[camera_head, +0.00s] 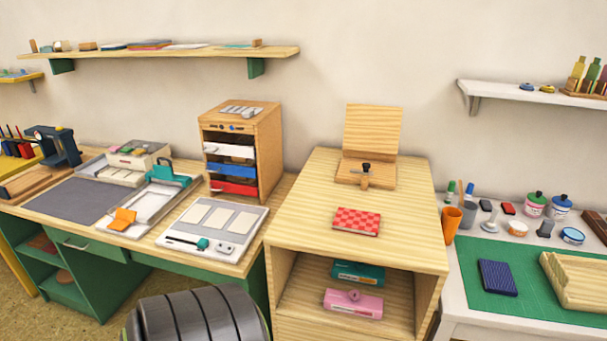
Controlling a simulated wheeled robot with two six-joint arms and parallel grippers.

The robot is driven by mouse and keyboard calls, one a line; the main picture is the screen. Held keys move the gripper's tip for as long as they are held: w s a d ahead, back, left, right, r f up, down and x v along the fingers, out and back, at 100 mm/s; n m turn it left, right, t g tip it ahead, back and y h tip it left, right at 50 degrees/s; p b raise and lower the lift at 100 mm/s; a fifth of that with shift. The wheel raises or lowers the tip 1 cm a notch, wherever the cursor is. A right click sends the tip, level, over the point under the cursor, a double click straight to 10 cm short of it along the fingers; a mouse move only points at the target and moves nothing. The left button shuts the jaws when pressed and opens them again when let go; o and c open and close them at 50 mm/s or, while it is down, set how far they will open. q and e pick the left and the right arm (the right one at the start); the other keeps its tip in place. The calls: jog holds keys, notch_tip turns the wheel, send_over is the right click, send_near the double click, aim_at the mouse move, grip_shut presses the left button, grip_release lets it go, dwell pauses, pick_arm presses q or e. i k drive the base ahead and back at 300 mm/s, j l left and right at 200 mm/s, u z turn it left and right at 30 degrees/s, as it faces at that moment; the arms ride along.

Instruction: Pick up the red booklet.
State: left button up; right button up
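A red checkered booklet (357,221) lies flat on top of the light wooden cabinet (300,215), near the middle of the top. Nothing covers it. Neither my left nor my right gripper is in view.
A hinged wooden press (365,172) stands behind the booklet. Below the top, an open shelf holds a teal box (357,272) and a pink box (353,303). A drawer unit (238,150) and a grey tray (212,228) are left; a green mat (530,298) is right.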

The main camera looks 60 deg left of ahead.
aim_at(354, 221)
jog(key=u, duration=1.55)
jog(key=k+j, duration=0.05)
jog(key=j, duration=0.05)
